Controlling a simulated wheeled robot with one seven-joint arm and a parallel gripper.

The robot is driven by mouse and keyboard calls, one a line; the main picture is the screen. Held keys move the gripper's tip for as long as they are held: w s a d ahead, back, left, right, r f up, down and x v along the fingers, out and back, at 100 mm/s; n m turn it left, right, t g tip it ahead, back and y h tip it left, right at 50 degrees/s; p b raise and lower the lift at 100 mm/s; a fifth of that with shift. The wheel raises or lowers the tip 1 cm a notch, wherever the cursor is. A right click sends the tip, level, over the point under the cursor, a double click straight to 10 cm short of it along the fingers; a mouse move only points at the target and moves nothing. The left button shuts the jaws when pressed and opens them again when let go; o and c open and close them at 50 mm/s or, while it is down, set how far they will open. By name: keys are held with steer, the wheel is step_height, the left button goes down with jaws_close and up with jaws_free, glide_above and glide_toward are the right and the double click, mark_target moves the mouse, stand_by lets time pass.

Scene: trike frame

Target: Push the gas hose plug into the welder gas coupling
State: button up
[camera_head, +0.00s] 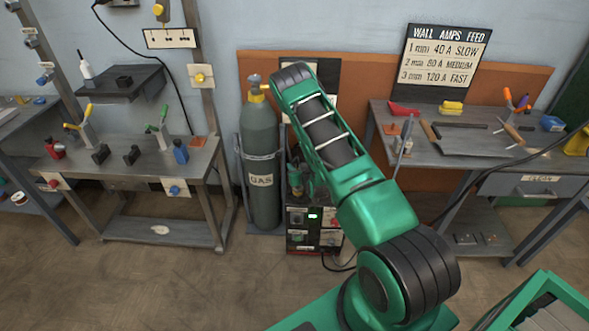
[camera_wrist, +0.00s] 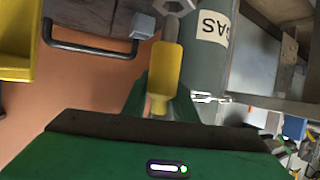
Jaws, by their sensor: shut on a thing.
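My gripper (camera_wrist: 163,92) shows in the wrist view, with a green finger on each side of a yellow plug (camera_wrist: 166,68). It is shut on this plug, whose pale narrow end points to the top of the picture. The grey gas cylinder (camera_head: 262,155) stands upright in the head view and also shows behind the plug in the wrist view (camera_wrist: 203,62). The welder (camera_head: 314,238), with a lit green display, stands right of the cylinder. My arm hides the gripper in the head view. I cannot make out the gas coupling clearly.
A dark handle (camera_wrist: 88,48) and a yellow part (camera_wrist: 18,42) are at the left of the wrist view. A left workbench (camera_head: 125,172) holds clamps and small blocks. A right workbench (camera_head: 440,140) holds tools. The floor (camera_head: 170,275) in front is mostly clear.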

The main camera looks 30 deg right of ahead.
steer(key=shift+f, duration=2)
steer(key=o, duration=1.1)
steer(key=shift+o, duration=0.2)
steer(key=v, duration=1)
steer(key=shift+s+r, duration=0.15)
steer(key=shift+s, duration=0.1)
steer(key=shift+a, duration=0.1)
steer(key=shift+w+r, duration=0.1)
